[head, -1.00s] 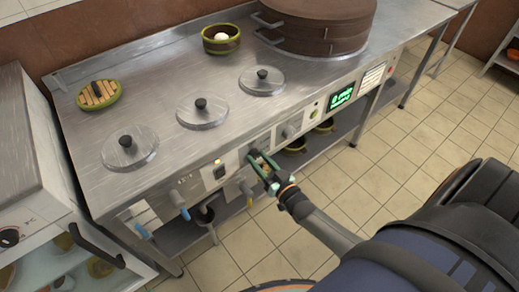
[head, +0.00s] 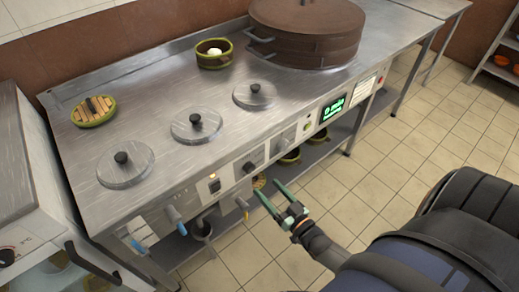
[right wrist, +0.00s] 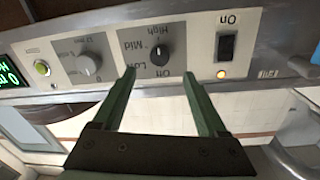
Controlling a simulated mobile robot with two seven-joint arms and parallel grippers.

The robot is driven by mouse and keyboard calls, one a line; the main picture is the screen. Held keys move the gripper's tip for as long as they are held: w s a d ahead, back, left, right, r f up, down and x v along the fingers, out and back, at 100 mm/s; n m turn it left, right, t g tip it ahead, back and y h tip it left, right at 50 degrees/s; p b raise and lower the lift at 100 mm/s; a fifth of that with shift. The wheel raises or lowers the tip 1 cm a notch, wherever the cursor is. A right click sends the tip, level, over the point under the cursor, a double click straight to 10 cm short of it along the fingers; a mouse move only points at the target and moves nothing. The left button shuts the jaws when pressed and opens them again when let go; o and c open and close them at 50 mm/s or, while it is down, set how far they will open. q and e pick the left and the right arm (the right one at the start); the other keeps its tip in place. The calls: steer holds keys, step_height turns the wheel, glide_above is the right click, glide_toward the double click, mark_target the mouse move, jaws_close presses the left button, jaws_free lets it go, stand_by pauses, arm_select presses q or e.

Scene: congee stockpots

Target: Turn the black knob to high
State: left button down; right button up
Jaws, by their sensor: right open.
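The black knob (head: 249,168) is on the front panel of the steel counter. In the right wrist view the black knob (right wrist: 159,55) shows upside down, with Off, Low, Mid and High printed around it. I cannot read for sure which mark it points at. My right gripper (head: 271,191) is open and empty, in front of the panel and apart from the knob. In the right wrist view the two green fingers (right wrist: 159,74) stand to either side of the knob's line, short of it. My left gripper is not in view.
Beside the knob are a black On switch (right wrist: 226,47) with a lit orange lamp (right wrist: 222,74), a grey dial (right wrist: 88,66) and a green button (right wrist: 41,68). Blue-tipped levers (head: 173,213) stick out below. Lidded pots (head: 196,124) are set in the counter. Floor in front is clear.

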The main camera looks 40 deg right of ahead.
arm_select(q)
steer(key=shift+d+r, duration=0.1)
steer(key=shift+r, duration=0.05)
arm_select(e)
steer(key=shift+s, duration=2.25)
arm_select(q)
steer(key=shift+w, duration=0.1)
arm_select(e)
steer(key=s+a+n+g+y, duration=0.2)
steer(key=a+g, duration=0.2)
steer(key=a, duration=0.4)
steer(key=s+a+n+g+y, duration=0.1)
steer(key=s+a+n+g, duration=0.2)
steer(key=a, duration=0.5)
arm_select(q)
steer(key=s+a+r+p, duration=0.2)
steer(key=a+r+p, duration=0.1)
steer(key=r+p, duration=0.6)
steer(key=p, duration=0.4)
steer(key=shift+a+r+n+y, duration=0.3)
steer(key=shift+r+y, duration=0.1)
arm_select(e)
steer(key=s+d+r+g+h, duration=0.1)
steer(key=s+d+r, duration=0.1)
steer(key=r, duration=0.7)
steer(key=shift+d+r+m+g, duration=0.3)
steer(key=shift+d+r+m, duration=0.1)
steer(key=shift+d, duration=0.2)
steer(key=shift+c, duration=0.3)
